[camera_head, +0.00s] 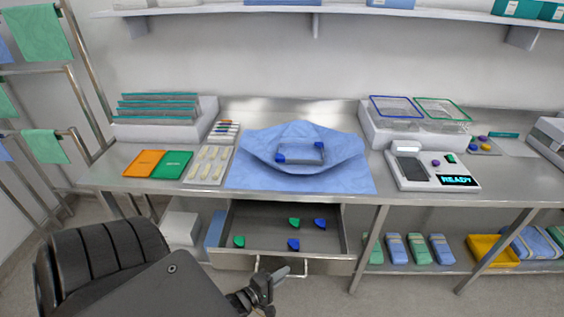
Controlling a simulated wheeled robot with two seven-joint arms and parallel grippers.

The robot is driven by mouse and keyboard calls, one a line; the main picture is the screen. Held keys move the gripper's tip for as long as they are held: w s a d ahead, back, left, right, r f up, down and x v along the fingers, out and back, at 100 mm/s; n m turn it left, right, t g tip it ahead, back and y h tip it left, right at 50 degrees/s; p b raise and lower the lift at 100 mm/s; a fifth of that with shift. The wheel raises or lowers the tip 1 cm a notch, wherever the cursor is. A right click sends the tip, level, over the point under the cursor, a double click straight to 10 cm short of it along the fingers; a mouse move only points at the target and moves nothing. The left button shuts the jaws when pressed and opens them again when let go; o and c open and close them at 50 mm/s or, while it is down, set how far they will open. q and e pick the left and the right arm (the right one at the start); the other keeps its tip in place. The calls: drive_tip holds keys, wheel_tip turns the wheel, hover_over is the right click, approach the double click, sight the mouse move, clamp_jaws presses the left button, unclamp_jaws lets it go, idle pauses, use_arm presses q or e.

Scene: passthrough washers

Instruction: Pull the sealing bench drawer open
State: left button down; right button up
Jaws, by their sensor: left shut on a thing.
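The sealing bench drawer (225,259) is pulled out below the steel bench top (340,114). Its grey interior shows, with two green pieces and two blue pieces lying inside. The drawer's bar handle (258,263) is on its front face. My left gripper (284,272) is at the handle and shut on it, in front of the drawer. The fingertips are small and partly merge with the handle. My right gripper is not in view.
A blue wrap (300,177) with a blue-cornered tray lies on the bench above the drawer. A white sealer (432,170) reading READY stands to the right. Lower shelf at right holds packs and a yellow bin (492,250). Bench legs flank the drawer.

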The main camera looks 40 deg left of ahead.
use_arm(q)
drive_tip(key=c, duration=1.5)
unclamp_jaws()
drive_tip(key=s+r+b, duration=0.1)
drive_tip(key=s+b, duration=0.1)
drive_tip(key=s, duration=0.8)
drive_tip(key=shift+s+a+r, duration=0.3)
drive_tip(key=shift+a, duration=0.05)
